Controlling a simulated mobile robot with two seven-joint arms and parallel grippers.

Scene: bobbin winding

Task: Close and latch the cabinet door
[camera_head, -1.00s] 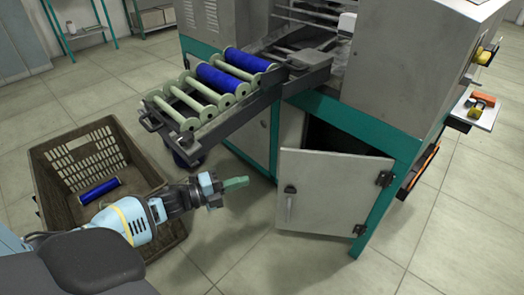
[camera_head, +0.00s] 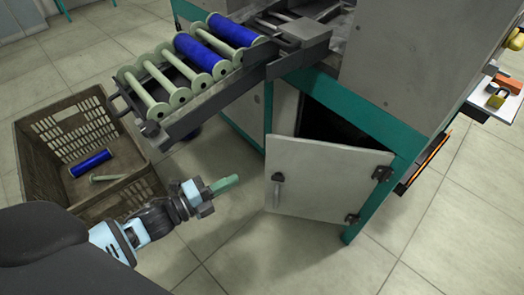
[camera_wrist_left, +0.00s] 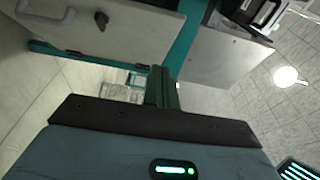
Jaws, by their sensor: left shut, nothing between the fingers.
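The cabinet door (camera_head: 325,178) is a light grey panel in the head view, standing ajar on hinges at its right edge. A dark gap (camera_head: 340,130) shows above and behind it. A dark handle (camera_head: 278,188) is near its free left edge. The door also shows at the upper left of the left wrist view (camera_wrist_left: 110,25). My left gripper (camera_head: 226,184), with green fingers, is shut and empty, to the left of the door and apart from it. In the left wrist view its fingers (camera_wrist_left: 162,88) are together. My right gripper is not in view.
A rack (camera_head: 185,120) of green and blue bobbins juts out from the machine above my left gripper. A brown crate (camera_head: 135,178) with a blue bobbin (camera_head: 90,162) and a green one stands at the left. A padlock (camera_head: 497,98) lies on a shelf at the right. Floor before the door is clear.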

